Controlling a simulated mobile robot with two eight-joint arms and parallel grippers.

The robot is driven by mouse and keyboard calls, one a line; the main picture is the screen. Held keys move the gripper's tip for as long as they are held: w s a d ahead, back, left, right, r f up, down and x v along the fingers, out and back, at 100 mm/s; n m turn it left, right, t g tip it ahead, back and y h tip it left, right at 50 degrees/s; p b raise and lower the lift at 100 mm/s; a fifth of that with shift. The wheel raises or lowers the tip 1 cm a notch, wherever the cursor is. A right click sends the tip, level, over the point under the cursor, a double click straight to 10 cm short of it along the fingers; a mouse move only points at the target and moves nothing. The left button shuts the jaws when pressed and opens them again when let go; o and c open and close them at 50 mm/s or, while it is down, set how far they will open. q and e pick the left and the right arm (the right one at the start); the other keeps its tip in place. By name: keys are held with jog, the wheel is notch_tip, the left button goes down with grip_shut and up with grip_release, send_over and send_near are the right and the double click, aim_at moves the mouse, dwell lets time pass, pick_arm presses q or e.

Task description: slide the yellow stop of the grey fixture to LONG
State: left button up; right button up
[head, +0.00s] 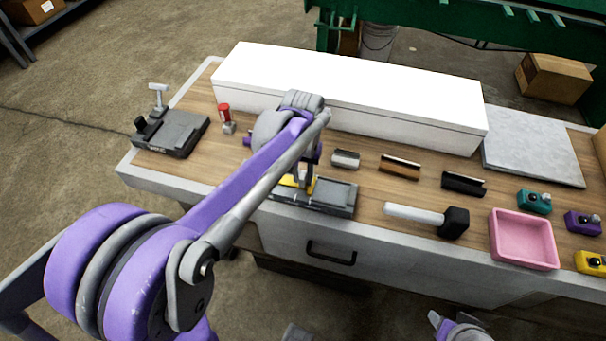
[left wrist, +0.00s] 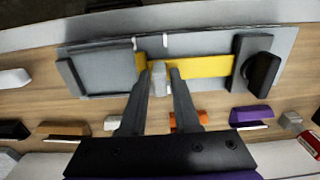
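The grey fixture (head: 335,196) lies at the bench's front edge, partly hidden behind my left arm in the head view. The left wrist view shows its plate (left wrist: 105,70), a black knob (left wrist: 262,75) at the right and the yellow stop (left wrist: 207,66), a flat bar with a grey upright tab (left wrist: 158,78). Two white marks show on the plate's edge; no lettering is readable. My left gripper (left wrist: 161,74) has one finger on each side of the tab, with a narrow gap at the right finger. My right gripper (head: 445,322) is partly in view at the bottom, its fingers unclear.
A long white box (head: 350,95) stands behind the fixture. Small profile pieces (head: 400,165), a mallet (head: 430,216) and a pink tray (head: 523,240) lie to the right. Another dark grey device (head: 178,135) and a red-topped item (head: 225,115) stand to the left.

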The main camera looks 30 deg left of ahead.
pick_arm(q)
grip_shut()
dwell(1.1)
